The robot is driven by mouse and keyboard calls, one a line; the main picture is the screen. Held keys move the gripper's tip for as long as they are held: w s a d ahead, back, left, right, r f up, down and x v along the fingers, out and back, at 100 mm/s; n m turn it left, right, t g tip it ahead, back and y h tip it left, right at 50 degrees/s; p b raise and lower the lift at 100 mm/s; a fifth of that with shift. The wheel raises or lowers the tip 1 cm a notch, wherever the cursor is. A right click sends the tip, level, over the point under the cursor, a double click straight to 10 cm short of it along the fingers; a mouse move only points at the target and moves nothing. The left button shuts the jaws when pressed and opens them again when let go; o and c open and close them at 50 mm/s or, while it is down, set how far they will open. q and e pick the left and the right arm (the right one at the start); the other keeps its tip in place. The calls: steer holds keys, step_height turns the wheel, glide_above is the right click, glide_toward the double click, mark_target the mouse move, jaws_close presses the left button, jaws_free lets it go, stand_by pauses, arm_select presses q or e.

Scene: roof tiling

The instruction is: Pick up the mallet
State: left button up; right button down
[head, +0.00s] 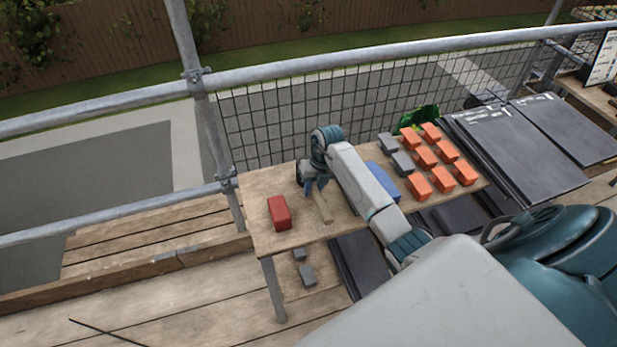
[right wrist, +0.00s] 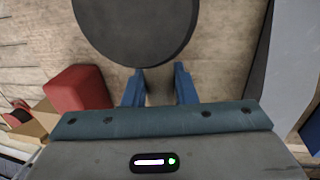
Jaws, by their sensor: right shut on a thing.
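The mallet shows in the head view as a pale wooden handle (head: 322,208) slanting down from my right gripper (head: 315,186), over the left part of the wooden table. In the right wrist view its round black head (right wrist: 135,28) fills the top, just beyond the two blue fingers (right wrist: 160,84). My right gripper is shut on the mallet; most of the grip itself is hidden. I cannot tell whether the mallet touches the table. My left gripper is not in view.
A red block (head: 279,213) stands left of the mallet on the table (head: 262,240); it also shows in the right wrist view (right wrist: 77,88). Several orange blocks (head: 426,158), grey blocks (head: 402,163) and a blue item (head: 383,183) lie to the right. A scaffold rail (head: 300,72) runs behind.

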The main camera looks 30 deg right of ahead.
mark_target(314, 185)
steer(key=shift+r, duration=0.15)
steer(key=shift+w+r, duration=0.1)
steer(key=shift+r, duration=0.25)
step_height(314, 185, up, 9)
steer(key=b, duration=0.2)
steer(key=shift+r+b, duration=0.1)
steer(key=shift+b, duration=0.25)
steer(key=c, duration=1.7)
jaws_free()
steer(key=shift+c, duration=0.2)
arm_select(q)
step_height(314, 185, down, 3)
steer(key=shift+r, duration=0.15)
arm_select(e)
jaws_close()
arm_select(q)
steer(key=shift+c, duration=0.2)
